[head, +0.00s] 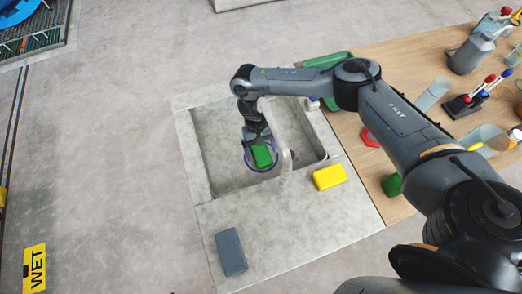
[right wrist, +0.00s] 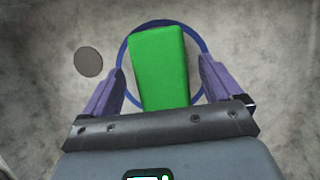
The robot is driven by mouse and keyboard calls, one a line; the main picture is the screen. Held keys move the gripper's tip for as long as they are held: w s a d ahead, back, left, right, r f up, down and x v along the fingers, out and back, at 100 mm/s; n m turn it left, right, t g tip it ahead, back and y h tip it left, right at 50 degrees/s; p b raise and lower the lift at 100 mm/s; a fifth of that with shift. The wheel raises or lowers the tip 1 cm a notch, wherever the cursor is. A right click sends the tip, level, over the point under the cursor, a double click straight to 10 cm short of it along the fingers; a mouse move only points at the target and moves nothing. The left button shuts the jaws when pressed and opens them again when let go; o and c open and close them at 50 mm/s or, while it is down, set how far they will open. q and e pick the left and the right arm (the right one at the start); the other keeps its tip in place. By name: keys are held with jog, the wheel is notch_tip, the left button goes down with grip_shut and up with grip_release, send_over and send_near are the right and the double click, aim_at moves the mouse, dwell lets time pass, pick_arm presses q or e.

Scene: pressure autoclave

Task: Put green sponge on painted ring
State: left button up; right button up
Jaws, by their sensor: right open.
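The green sponge (head: 263,156) is inside the grey basin, over the blue painted ring (head: 247,160). In the right wrist view the sponge (right wrist: 160,65) lies across the middle of the ring (right wrist: 124,52), its far end reaching the ring's far edge. My right gripper (head: 258,150) is low over the sponge. Its purple fingers stand on either side of the sponge with gaps between, so it is open. The near end of the sponge and the near part of the ring are hidden by the gripper (right wrist: 159,68). My left gripper is not in view.
A yellow sponge (head: 329,177) and a blue-grey block (head: 231,252) lie on the basin's rim (head: 290,225). A round grey drain (right wrist: 88,62) is beside the ring. The wooden table (head: 400,60) at right holds jugs, a green tray (head: 328,61) and a red piece (head: 369,138).

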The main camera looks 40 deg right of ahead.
jog(key=p+v, duration=0.2)
jog(key=v, duration=0.4)
jog(key=shift+w+r, duration=0.2)
jog(key=shift+r, duration=0.15)
